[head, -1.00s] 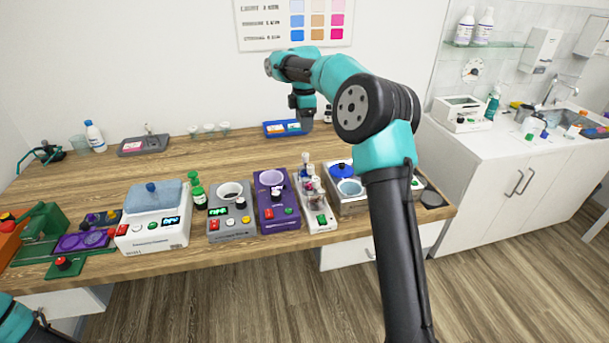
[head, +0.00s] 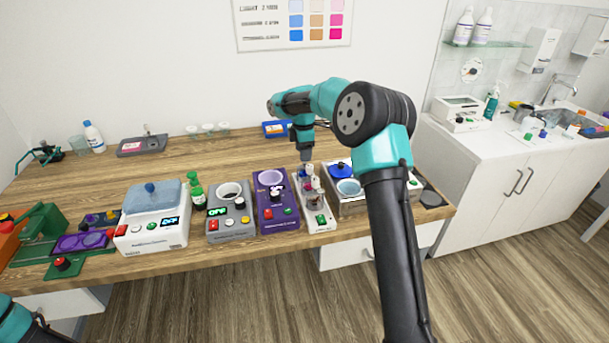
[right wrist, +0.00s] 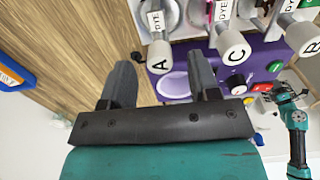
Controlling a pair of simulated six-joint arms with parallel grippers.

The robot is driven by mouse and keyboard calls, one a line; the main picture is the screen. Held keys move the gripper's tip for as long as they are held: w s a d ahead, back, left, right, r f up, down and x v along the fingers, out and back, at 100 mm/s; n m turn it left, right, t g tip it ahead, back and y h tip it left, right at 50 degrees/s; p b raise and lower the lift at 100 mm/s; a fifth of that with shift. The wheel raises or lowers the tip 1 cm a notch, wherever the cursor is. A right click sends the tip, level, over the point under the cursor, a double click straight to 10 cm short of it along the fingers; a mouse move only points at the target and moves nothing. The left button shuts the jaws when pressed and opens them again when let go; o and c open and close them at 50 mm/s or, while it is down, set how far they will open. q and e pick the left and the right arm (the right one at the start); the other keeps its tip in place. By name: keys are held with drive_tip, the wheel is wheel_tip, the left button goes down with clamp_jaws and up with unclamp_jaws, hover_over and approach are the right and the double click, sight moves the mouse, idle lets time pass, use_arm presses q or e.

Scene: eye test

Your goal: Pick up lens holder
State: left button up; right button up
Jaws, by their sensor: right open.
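I cannot tell for sure which thing is the lens holder. My right gripper (head: 305,156) is open, just above and behind the white dye rack (head: 319,222). In the right wrist view the open fingers (right wrist: 160,78) stand on either side of the capped dye bottle marked A (right wrist: 159,56), with nothing gripped. I cannot tell whether they touch it. Bottles marked C (right wrist: 233,48) and B (right wrist: 306,38) stand beside it. My left gripper is outside the picture; only part of the left arm shows at the lower left.
The purple unit (head: 270,213) stands left of the rack, and the steel bath (head: 347,206) right of it. A blue tray (head: 272,130) lies behind. A grey unit (head: 230,228) and a white bath (head: 150,233) stand further left. The wood behind the devices is mostly clear.

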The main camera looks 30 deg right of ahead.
sight(305, 163)
drive_tip(key=shift+d+f, duration=0.15)
drive_tip(key=shift+f, duration=2.45)
drive_tip(key=c, duration=1)
drive_tip(key=shift+c, duration=0.2)
drive_tip(key=shift+r, duration=0.1)
wheel_tip(305, 163, up, 10)
drive_tip(key=shift+f, duration=0.1)
